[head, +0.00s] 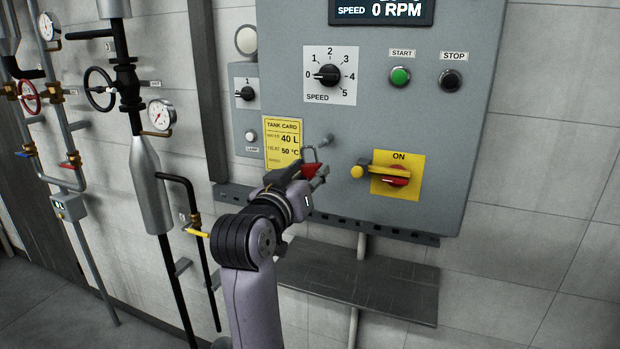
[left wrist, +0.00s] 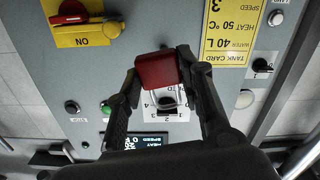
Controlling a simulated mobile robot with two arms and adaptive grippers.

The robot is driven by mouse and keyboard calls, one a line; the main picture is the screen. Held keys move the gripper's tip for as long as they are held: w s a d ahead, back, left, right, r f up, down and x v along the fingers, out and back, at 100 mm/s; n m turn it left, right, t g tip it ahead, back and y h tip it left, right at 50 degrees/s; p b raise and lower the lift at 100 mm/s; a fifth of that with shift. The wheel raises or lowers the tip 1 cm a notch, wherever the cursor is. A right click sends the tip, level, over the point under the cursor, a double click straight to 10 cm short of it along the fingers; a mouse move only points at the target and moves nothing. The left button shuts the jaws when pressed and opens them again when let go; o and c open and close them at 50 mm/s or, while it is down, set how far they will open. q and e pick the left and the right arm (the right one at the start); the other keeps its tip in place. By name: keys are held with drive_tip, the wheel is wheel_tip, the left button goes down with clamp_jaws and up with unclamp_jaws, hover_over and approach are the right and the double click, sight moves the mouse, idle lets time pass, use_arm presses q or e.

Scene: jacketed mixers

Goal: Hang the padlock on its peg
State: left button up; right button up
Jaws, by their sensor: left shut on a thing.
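The red padlock (head: 311,169) is held in my left gripper (head: 308,180) in front of the grey panel. Its metal shackle points up in the head view. In the left wrist view, which sees the panel upside down, the padlock's red body (left wrist: 157,70) sits between the two fingers of my left gripper (left wrist: 160,76). A grey peg (head: 324,140) sticks out of the panel just above and right of the shackle in the head view. The shackle looks apart from the peg's tip, but depth is hard to judge. My right gripper is not in view.
A yellow tank card (head: 283,143) is left of the peg. A dark shelf (head: 355,282) lies below the panel. Pipes and valves stand at the left.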

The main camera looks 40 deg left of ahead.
use_arm(q)
drive_tip(key=shift+w+a, duration=0.1)
drive_tip(key=shift+w, duration=0.45)
drive_tip(key=shift+b+x, duration=0.65)
drive_tip(key=shift+x, duration=0.55)
drive_tip(key=x, duration=0.2)
drive_tip(key=f+x, duration=0.1)
drive_tip(key=x, duration=0.2)
drive_tip(key=shift+b, duration=0.4)
drive_tip(key=shift+f, duration=0.1)
drive_tip(key=shift+w, duration=0.1)
drive_tip(key=o, duration=1.3)
drive_tip(key=shift+c, duration=0.2)
drive_tip(key=shift+o, duration=0.2)
